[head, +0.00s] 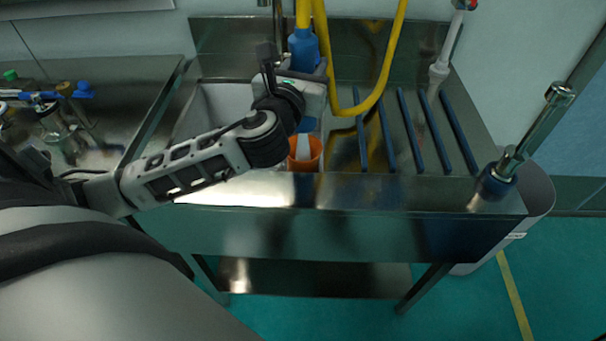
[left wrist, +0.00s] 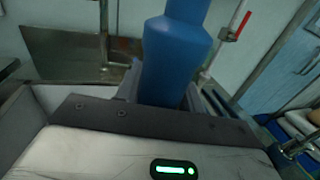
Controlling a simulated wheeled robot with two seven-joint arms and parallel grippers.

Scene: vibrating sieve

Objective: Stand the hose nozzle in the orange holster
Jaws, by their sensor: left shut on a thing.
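The hose nozzle (head: 303,49) has a blue body and a pale tip, with a yellow hose (head: 304,12) rising from its top. It hangs upright, tip down. My left gripper (head: 314,72) is shut on its blue body, which also shows in the left wrist view (left wrist: 175,50) between the fingers (left wrist: 162,97). The orange holster (head: 315,158) is a cup at the sink's front edge, partly hidden by my left arm. The pale tip shows against the holster's mouth; I cannot tell whether it is inside or above it. My right gripper is out of view.
A steel sink unit has a basin (head: 215,105) at left and blue bars (head: 409,130) on its drainboard. The yellow hose loops above the bars. A chrome post (head: 535,125) stands at the front right corner. Glassware (head: 58,130) and clamps crowd the left bench.

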